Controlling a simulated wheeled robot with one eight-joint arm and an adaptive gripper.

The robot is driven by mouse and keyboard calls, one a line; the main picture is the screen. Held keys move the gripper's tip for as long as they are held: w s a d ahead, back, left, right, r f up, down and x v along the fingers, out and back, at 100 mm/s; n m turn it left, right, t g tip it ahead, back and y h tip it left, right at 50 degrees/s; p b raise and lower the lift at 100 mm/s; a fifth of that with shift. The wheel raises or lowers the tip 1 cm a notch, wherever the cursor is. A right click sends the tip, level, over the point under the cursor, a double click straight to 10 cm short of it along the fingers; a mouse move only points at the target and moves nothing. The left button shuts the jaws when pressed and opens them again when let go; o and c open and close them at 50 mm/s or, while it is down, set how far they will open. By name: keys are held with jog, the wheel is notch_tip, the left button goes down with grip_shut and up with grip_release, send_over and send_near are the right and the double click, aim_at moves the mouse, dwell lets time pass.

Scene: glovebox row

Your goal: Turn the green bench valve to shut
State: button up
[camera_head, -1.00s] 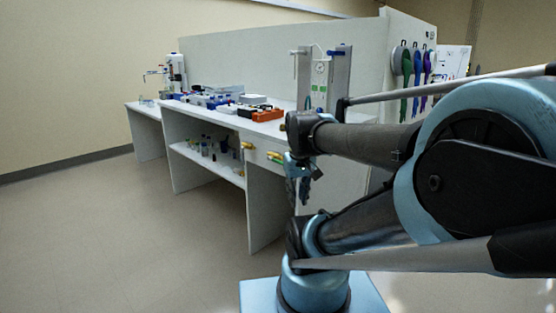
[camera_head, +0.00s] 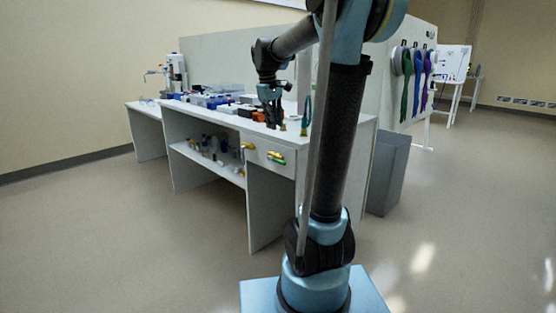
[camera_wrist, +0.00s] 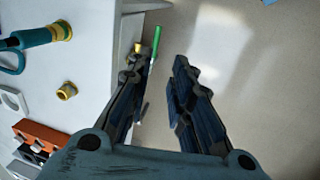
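The green bench valve (camera_head: 277,155) is on the front face of the white bench, with a green lever and yellow brass parts. In the wrist view its green lever (camera_wrist: 155,42) shows as a narrow strip beyond the fingertips, near the bench edge, with a bit of brass (camera_wrist: 138,47) beside it. My gripper (camera_head: 275,126) points down over the front part of the bench, above the valve in the picture. In the wrist view my gripper (camera_wrist: 156,62) is open, with nothing between its fingers. The lever appears apart from the fingers.
Another brass valve (camera_head: 247,146) sits left of the green one. A teal-handled tool (camera_wrist: 35,37), a brass fitting (camera_wrist: 67,91) and an orange block (camera_wrist: 42,135) lie on the bench. A grey bin (camera_head: 388,175) stands right of the bench. The floor in front is clear.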

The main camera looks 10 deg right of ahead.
jog(key=w, duration=0.1)
send_near(279, 161)
jog(key=f, duration=0.2)
jog(key=d+f, duration=0.1)
jog(key=f, duration=0.2)
jog(key=w+f, duration=0.1)
jog(key=f, duration=0.2)
jog(key=shift+w+d, duration=0.1)
jog(key=shift+d, duration=0.15)
grip_shut()
